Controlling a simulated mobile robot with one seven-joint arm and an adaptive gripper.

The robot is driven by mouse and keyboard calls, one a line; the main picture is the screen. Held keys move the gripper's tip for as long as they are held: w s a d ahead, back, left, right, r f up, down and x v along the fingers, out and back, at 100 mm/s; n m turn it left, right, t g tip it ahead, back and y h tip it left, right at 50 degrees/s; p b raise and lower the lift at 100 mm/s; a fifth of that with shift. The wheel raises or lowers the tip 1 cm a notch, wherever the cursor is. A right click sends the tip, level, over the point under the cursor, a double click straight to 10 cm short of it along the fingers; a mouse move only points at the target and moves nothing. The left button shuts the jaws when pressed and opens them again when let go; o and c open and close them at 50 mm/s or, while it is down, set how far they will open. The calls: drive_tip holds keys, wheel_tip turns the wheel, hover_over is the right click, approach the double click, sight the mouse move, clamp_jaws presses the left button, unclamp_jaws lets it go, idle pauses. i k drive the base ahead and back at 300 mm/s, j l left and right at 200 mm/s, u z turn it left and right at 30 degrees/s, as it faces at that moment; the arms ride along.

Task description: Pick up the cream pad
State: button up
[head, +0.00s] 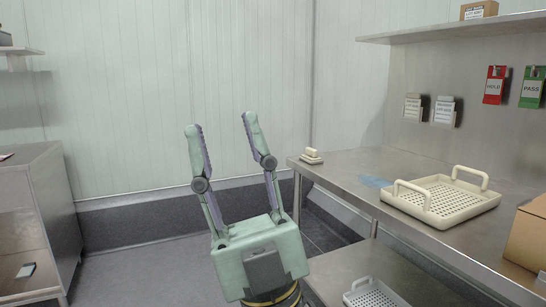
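The cream pad (312,156) is a small block with a raised top part. It sits at the far left corner of the steel table (352,182). My gripper (220,122) points upward in the middle of the head view, left of the pad and apart from it. Its two green fingers are spread wide, with nothing between them.
A cream perforated tray (440,218) with two handles stands on the table, right of the pad. A cardboard box (527,236) is at the right edge. A grey crate (372,293) is on the lower shelf. A steel cabinet (36,215) stands at left. The floor between is clear.

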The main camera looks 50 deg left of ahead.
sight(311, 157)
drive_tip(key=u, duration=1.35)
